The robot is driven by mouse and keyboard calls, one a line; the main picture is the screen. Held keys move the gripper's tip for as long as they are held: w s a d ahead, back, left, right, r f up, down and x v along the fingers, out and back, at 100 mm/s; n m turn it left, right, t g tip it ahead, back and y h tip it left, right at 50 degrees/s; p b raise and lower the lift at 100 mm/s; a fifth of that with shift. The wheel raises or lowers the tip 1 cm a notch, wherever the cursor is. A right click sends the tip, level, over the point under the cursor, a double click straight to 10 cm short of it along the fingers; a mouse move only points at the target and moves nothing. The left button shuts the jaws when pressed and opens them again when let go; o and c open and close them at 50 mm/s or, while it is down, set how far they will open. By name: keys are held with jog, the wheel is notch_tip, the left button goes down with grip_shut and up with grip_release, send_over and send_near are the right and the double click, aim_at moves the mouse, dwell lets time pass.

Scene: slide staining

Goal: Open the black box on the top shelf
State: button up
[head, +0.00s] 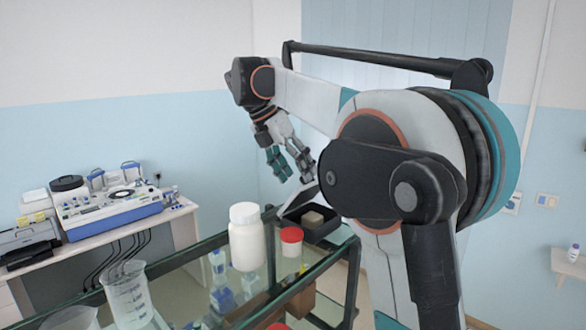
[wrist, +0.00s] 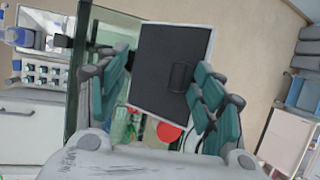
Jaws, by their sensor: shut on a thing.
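The black box (head: 330,228) sits at the far corner of the glass top shelf (head: 205,262). Its lid (head: 297,202) is raised and tilted, so the box is open, and a brown block (head: 312,218) shows inside. In the wrist view the lid is a dark panel with a light edge (wrist: 170,70) and a small handle-like outline. My gripper (head: 293,178) is over the lid. In the wrist view its teal fingers (wrist: 165,95) stand on both sides of the panel, shut on the lid. The exact contact is hard to see.
A white bottle (head: 246,238) and a red-capped jar (head: 291,242) stand close to the box on the shelf. A glass beaker (head: 127,295) stands nearer, at left. A bench with a blue-and-white machine (head: 108,212) is at the left wall. My arm hides the area to the right.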

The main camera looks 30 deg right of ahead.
jog(key=shift+w+a+r+p, duration=0.4)
jog(key=shift+w+a+p, duration=0.25)
jog(key=shift+w, duration=0.1)
jog(key=shift+c, duration=1)
jog(key=w+a+r+p, duration=0.3)
jog(key=w+a+r, duration=0.5)
jog(key=shift+a, duration=0.2)
jog(key=shift+f, duration=0.1)
dwell(0.4)
